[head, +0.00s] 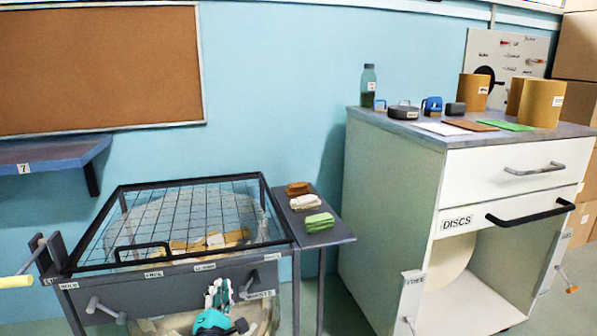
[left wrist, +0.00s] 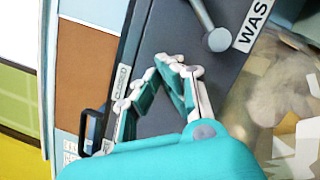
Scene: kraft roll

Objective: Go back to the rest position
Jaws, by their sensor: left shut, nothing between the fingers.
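My left gripper (head: 218,291) shows at the bottom of the head view, teal with pale fingers, in front of the dark front panel of a bin. Its fingers are shut and empty. In the left wrist view the left gripper (left wrist: 172,66) has its fingertips together before the grey panel (left wrist: 185,35). I cannot tell whether they touch the panel. My right gripper is in neither view.
A bin with a wire-grid lid (head: 190,215) holds paper scraps. A side shelf (head: 330,236) bears folded cloths. A white cabinet (head: 400,190) marked DISCS, with rolls (head: 540,103) on top, stands right. A wall shelf (head: 45,152) is at left.

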